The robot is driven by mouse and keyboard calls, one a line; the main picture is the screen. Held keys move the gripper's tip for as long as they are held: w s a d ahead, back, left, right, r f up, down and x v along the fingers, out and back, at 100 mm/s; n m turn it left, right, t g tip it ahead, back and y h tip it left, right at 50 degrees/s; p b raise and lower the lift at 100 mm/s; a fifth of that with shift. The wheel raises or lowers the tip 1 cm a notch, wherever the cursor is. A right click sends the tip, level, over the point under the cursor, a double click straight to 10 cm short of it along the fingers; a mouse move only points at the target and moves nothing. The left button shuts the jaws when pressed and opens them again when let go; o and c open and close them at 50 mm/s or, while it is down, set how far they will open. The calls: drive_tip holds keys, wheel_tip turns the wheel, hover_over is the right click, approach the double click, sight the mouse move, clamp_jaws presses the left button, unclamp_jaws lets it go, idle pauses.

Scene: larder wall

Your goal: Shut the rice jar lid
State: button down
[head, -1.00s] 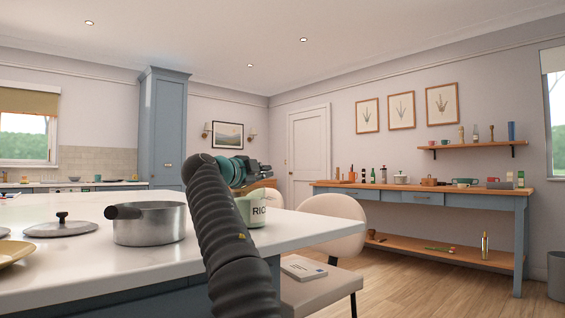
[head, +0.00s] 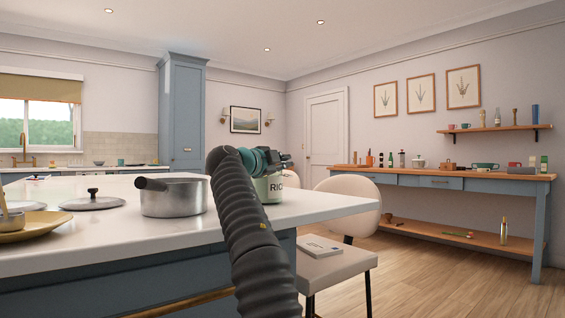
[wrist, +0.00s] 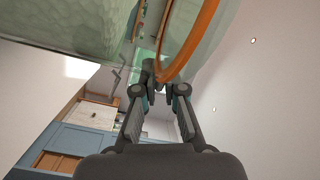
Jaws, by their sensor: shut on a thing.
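The rice jar (head: 270,190) is pale green, with part of a "RIC" label showing. It stands upright near the far right of the white counter, partly behind my arm. My gripper (head: 287,160) is at the jar's top. In the wrist view the greenish glass jar (wrist: 75,25) fills the upper left. A round glass lid (wrist: 213,40) with an orange seal (wrist: 192,42) stands tilted up beside it. My gripper (wrist: 163,80) is shut at the lid's lower edge, on the lid as far as I can see. The fingertips and hinge are partly hidden.
A steel pot (head: 178,198) and a loose pot lid (head: 94,202) sit on the counter (head: 330,207) left of my arm. A yellow dish (head: 30,224) is at the left edge. A chair (head: 330,268) stands beside the counter. A workbench (head: 470,176) with kitchenware lines the right wall.

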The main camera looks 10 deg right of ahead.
drive_tip(key=c, duration=1.3)
unclamp_jaws()
drive_tip(key=shift+w+d+f, duration=0.1)
drive_tip(key=shift+w+f, duration=0.2)
drive_tip(key=shift+f, duration=0.15)
drive_tip(key=shift+s+a+r, duration=0.15)
drive_tip(key=shift+a+r, duration=0.05)
drive_tip(key=shift+r, duration=0.05)
drive_tip(key=shift+s+a, duration=0.15)
drive_tip(key=v, duration=0.7)
drive_tip(key=shift+f, duration=0.15)
